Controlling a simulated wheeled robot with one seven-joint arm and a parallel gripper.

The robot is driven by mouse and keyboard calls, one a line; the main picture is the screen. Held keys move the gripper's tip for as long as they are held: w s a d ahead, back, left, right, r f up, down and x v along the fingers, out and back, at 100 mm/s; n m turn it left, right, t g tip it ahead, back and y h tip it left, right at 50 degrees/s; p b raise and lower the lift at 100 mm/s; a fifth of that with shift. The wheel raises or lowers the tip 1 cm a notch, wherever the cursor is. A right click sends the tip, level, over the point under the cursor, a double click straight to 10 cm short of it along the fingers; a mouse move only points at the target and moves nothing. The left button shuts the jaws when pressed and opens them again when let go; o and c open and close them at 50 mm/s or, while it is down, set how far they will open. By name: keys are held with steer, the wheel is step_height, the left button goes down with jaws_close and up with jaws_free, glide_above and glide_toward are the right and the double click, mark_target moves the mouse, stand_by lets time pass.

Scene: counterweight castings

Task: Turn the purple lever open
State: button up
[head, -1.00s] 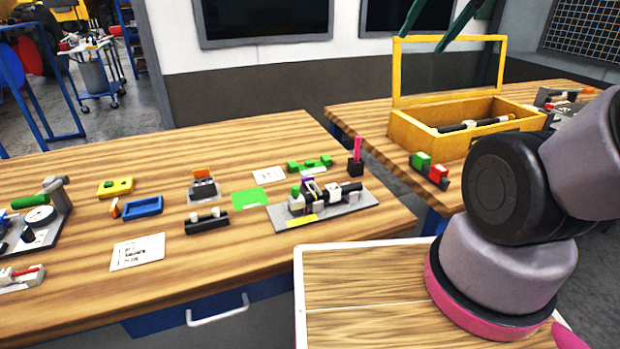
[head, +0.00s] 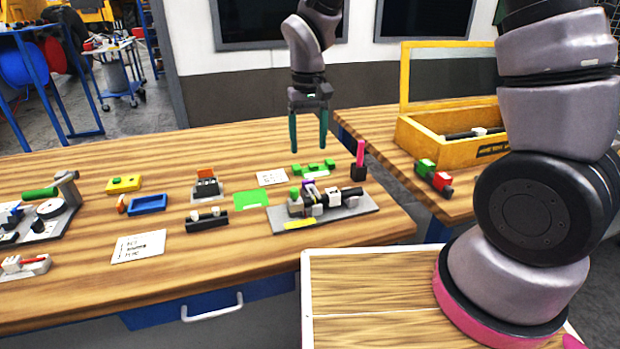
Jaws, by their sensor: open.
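The purple lever (head: 308,187) is a small purple part on a valve-like assembly of grey, white and black pieces. The assembly stands on a grey plate (head: 356,210) at the right part of the wooden workbench, and the lever's exact angle is too small to tell. My gripper (head: 309,148) has two green fingers pointing down, apart, with nothing between them. It hangs above the bench, above and apart from the lever.
A green block piece (head: 314,167) and a black holder with a pink item (head: 359,165) stand just behind the plate. A green mat (head: 251,199) and a black block (head: 207,221) lie to its left. A yellow open-lidded box (head: 455,150) stands on the table at right.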

mark_target(309, 181)
step_height(309, 181, down, 11)
steer(key=shift+r, duration=0.2)
stand_by(0.3)
jaws_close()
